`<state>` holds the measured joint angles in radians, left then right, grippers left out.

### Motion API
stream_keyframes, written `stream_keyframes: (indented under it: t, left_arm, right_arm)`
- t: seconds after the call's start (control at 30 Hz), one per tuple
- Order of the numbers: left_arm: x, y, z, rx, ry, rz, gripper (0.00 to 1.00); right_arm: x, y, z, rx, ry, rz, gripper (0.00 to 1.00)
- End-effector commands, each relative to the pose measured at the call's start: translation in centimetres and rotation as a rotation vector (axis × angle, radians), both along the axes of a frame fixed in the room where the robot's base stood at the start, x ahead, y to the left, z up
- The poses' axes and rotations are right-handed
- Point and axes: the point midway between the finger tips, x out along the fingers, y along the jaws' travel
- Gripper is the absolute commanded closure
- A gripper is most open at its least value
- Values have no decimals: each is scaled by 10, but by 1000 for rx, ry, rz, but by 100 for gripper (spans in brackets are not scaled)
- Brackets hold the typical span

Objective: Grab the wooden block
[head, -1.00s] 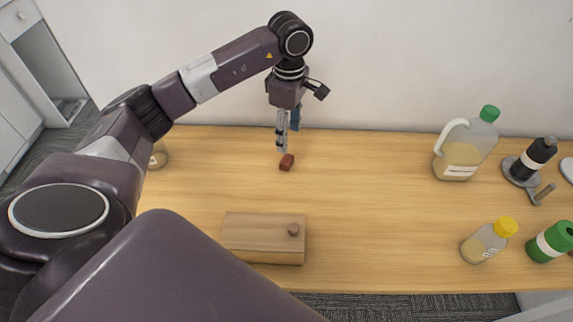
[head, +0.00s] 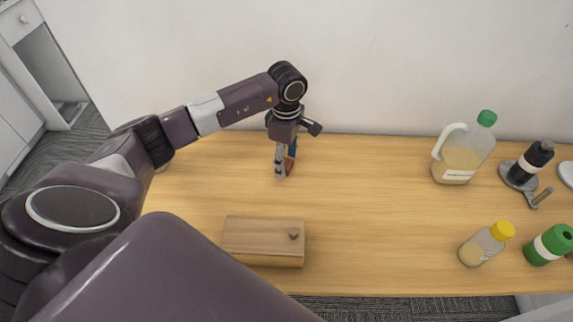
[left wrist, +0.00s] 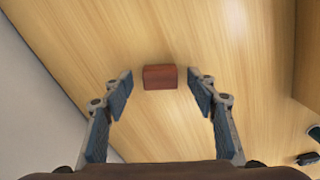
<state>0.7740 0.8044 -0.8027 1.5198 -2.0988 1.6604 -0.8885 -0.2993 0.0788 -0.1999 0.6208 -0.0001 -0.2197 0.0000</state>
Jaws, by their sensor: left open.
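The wooden block is a small reddish-brown block on the wooden table. In the head view the block (head: 289,164) is partly hidden behind a finger of my left gripper (head: 285,172), which points down over it. In the left wrist view the block (left wrist: 160,77) lies ahead of the gap between the fingertips of my left gripper (left wrist: 164,84), with space on both sides of it. The left gripper is open and holds nothing. My right gripper does not show.
A wooden box with a knob (head: 263,241) lies near the table's front edge. At the right stand a jug with a green cap (head: 457,160), a yellow-capped bottle (head: 484,246), a green container (head: 549,244) and a black bottle (head: 530,162). The table's middle is clear.

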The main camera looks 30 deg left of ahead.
Motion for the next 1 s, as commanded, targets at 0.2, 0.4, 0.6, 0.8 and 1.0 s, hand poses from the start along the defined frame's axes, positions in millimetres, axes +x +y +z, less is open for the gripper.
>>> stream_keyframes:
  t: [0.2,0.4,0.6,0.8,1.0]
  left_arm:
    - [0,0,0,0,0,0,62]
    - [0,0,1,0,0,0,81]
    - [0,0,1,0,0,0,81]
    - [1,0,8,-1,-2,0,81]
    - [2,0,37,0,-6,0,81]
  right_arm:
    - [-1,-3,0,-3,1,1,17]
    - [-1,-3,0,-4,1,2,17]
    - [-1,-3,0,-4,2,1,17]
    - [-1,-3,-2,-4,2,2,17]
    - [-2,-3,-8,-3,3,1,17]
